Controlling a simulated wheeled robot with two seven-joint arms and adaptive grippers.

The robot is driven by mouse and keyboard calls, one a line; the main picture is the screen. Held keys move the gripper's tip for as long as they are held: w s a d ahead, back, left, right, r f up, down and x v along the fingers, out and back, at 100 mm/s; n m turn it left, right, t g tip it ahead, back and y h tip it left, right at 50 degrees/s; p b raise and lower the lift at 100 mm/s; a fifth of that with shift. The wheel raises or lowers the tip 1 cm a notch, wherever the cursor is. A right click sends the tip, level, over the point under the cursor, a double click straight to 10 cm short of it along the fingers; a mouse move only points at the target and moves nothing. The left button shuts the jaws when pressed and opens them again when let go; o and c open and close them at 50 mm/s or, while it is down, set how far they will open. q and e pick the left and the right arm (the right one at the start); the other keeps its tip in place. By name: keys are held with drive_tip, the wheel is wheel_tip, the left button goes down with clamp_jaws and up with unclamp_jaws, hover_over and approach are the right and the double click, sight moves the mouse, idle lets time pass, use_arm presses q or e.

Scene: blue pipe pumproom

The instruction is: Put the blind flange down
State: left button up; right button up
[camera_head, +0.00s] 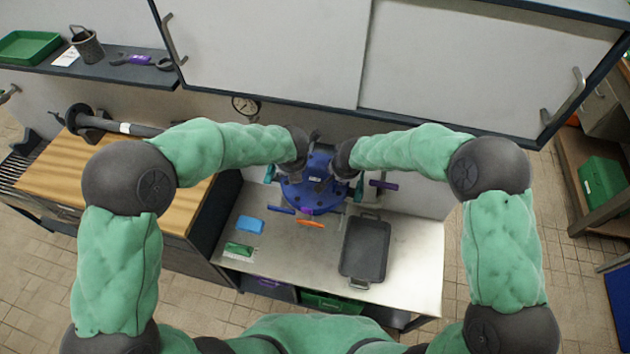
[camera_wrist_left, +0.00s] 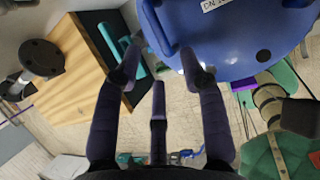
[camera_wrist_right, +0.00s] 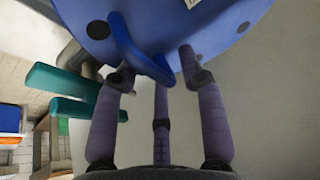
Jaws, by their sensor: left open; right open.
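The blind flange (camera_head: 312,190) is a blue disc with a small white label and dark bolt holes, over the rear of the metal worktop between my two hands. It shows large in the left wrist view (camera_wrist_left: 240,40) and the right wrist view (camera_wrist_right: 215,40). My left gripper (camera_wrist_left: 162,62) is open, its fingers spread around a blue handle (camera_wrist_left: 154,28) at the flange's edge. My right gripper (camera_wrist_right: 155,65) is open around another blue handle (camera_wrist_right: 128,40). I cannot tell whether the fingers touch the handles. What lies under the flange is hidden.
A dark tray (camera_head: 365,250) stands on the worktop (camera_head: 415,245) at right. A blue block (camera_head: 249,225), a green item (camera_head: 238,249) and an orange piece (camera_head: 310,223) lie in front. A wooden bench (camera_head: 60,175) is at left; wall cabinets (camera_head: 480,70) hang behind.

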drive_tip(key=shift+r, duration=0.15)
use_arm(q)
drive_tip(key=shift+s+r, duration=0.35)
drive_tip(key=shift+r, duration=0.3)
use_arm(e)
drive_tip(key=v, duration=1.1)
drive_tip(key=shift+s+r, duration=0.25)
drive_tip(key=shift+r, duration=0.05)
use_arm(q)
drive_tip(key=shift+d, duration=0.1)
use_arm(e)
drive_tip(key=shift+f, duration=0.1)
